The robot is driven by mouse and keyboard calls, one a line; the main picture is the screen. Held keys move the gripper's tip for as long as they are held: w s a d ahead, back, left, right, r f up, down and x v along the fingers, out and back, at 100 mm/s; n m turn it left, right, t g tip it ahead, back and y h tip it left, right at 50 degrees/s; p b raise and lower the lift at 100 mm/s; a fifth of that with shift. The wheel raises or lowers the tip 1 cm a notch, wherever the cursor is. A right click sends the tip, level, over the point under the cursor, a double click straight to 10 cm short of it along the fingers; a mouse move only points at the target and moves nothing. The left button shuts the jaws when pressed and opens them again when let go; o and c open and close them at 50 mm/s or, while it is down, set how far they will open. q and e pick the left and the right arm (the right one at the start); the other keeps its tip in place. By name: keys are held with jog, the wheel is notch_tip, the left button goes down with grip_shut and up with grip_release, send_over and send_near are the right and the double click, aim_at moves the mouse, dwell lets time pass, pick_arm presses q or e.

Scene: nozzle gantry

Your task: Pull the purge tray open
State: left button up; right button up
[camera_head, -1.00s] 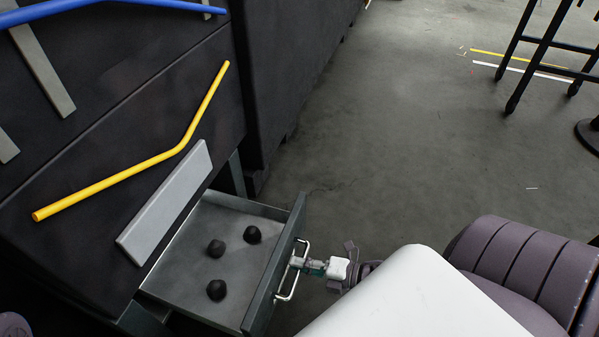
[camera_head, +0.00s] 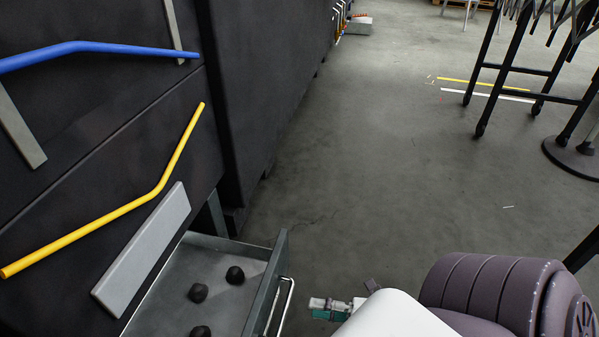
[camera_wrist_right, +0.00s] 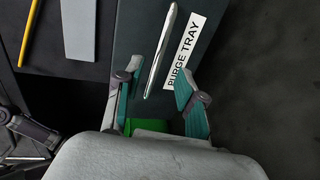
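The purge tray (camera_head: 232,254) stands pulled out of the dark machine at the bottom left of the head view, with three black lumps inside. Its front panel (camera_head: 268,285) carries a silver bar handle (camera_head: 286,302). In the right wrist view the handle (camera_wrist_right: 161,55) runs beside a white "PURGE TRAY" label (camera_wrist_right: 184,52). My right gripper (camera_head: 320,309) is to the right of the handle with a gap between them. In the wrist view its fingers (camera_wrist_right: 155,92) are apart with nothing between the tips, and the handle lies ahead of them.
Above the tray, a grey bar (camera_head: 142,250), a yellow rod (camera_head: 110,215) and a blue rod (camera_head: 90,48) sit on the machine's dark front. A black-legged stand (camera_head: 495,75) is at the upper right.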

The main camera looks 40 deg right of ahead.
jog(key=shift+v, duration=1.6)
